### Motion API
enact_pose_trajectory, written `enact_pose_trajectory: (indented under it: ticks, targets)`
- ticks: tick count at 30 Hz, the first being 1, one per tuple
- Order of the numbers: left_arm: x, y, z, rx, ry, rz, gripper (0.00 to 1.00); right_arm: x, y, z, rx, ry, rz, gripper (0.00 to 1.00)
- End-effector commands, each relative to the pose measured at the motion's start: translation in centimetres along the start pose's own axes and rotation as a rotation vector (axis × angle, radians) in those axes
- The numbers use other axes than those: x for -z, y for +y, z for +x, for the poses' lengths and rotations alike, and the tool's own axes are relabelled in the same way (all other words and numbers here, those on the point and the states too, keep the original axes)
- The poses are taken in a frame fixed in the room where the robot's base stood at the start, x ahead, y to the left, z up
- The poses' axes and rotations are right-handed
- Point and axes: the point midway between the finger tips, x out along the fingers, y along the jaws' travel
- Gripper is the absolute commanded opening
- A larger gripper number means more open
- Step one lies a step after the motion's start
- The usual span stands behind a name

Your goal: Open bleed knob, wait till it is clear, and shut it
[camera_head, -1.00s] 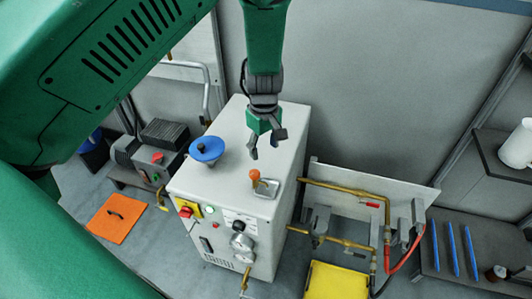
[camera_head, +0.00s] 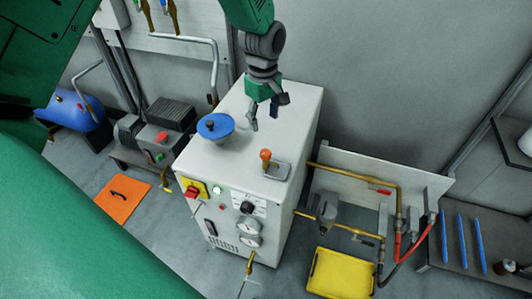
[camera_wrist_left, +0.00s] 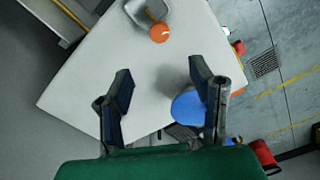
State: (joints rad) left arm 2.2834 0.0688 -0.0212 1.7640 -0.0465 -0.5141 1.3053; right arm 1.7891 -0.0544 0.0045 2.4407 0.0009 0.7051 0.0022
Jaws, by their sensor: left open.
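A white cabinet (camera_head: 245,150) stands in the middle of the head view. On its top are an orange knob (camera_head: 265,155) on a small metal plate (camera_head: 273,170) and a blue round handwheel (camera_head: 214,127). I cannot tell by any label which is the bleed knob. My left gripper (camera_head: 264,114) is open and empty above the cabinet top, behind the orange knob and right of the handwheel. In the left wrist view, the fingers (camera_wrist_left: 160,72) are apart, with the orange knob (camera_wrist_left: 159,32) beyond them and the handwheel (camera_wrist_left: 188,107) partly behind the right finger. My right gripper is not in view.
Brass pipes (camera_head: 350,181) and a yellow bin (camera_head: 341,274) stand at right. A pump (camera_head: 160,135) and an orange mat (camera_head: 123,199) are at left.

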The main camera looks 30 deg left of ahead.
Motion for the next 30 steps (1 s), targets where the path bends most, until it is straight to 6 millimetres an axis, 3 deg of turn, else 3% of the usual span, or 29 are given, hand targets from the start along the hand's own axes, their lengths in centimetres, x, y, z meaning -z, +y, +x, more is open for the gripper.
enact_pose_trajectory:
  ticks: [10, 18, 24, 30]
  targets:
    - [-1.0, 0.1, 6.7, 0.007, 0.009, 0.004, 0.49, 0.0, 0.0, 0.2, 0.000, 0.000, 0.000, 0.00]
    - [-0.5, 0.0, 11.4, 0.004, 0.005, 0.003, 0.49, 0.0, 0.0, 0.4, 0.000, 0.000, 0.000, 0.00]
    - [-0.2, -0.1, 12.8, 0.001, 0.001, 0.002, 0.49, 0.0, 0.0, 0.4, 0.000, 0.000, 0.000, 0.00]
    - [-0.5, 0.0, 12.8, 0.002, 0.005, 0.003, 0.49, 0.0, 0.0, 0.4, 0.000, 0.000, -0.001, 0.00]
